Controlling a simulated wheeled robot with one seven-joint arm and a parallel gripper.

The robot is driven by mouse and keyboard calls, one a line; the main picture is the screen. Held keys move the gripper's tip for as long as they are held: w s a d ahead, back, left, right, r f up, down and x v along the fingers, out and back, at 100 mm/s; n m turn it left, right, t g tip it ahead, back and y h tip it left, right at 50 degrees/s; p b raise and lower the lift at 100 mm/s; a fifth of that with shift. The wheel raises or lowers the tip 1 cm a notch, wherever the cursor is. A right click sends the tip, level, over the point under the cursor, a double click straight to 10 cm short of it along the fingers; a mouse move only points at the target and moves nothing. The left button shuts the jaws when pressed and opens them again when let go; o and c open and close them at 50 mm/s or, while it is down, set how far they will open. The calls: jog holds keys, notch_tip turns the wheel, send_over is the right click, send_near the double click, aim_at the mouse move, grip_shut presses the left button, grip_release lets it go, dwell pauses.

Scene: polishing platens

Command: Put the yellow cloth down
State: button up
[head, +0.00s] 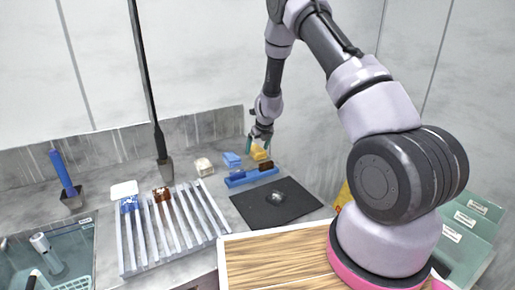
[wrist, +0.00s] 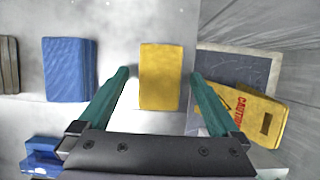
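The yellow cloth (wrist: 160,75) is a folded block. It appears between my gripper's two teal fingers in the wrist view, with a gap on each side, and seems to rest on the grey counter. In the head view the yellow cloth (head: 259,153) is at the back of the counter, just below my gripper (head: 260,140). My gripper (wrist: 160,76) is open, its fingers apart from the cloth. A blue folded cloth (wrist: 70,70) lies to the left; it also shows in the head view (head: 232,159).
A blue holder (head: 238,180) with a brown block stands in front of the cloths. A cream block (head: 204,166) sits farther left. A black mat (head: 254,207), a slatted rack (head: 147,246) and a sink (head: 75,262) are nearer. A yellow caution sign (wrist: 255,118) is at right.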

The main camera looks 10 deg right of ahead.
jog(key=shift+r, duration=0.1)
jog(key=s+d+r+n+y, duration=0.1)
jog(key=s+r+n, duration=0.4)
jog(key=r, duration=0.6)
jog(key=s+r+n+t+y, duration=0.1)
jog(key=s+r+n, duration=0.3)
jog(key=s+r, duration=0.55)
jog(key=s+d+r+n+y, duration=0.1)
jog(key=s+r+n, duration=0.3)
jog(key=r, duration=1)
jog(key=s+d+r+n+t+h, duration=0.1)
jog(key=s+r+n, duration=0.2)
jog(key=s+n, duration=0.4)
jog(key=s+d+r+n+h, duration=0.1)
jog(key=s+r+n, duration=0.3)
jog(key=s+n, duration=0.4)
jog(key=shift+s+d+r+t, duration=0.35)
jog(key=shift+s+d, duration=0.45)
jog(key=shift+s, duration=2.35)
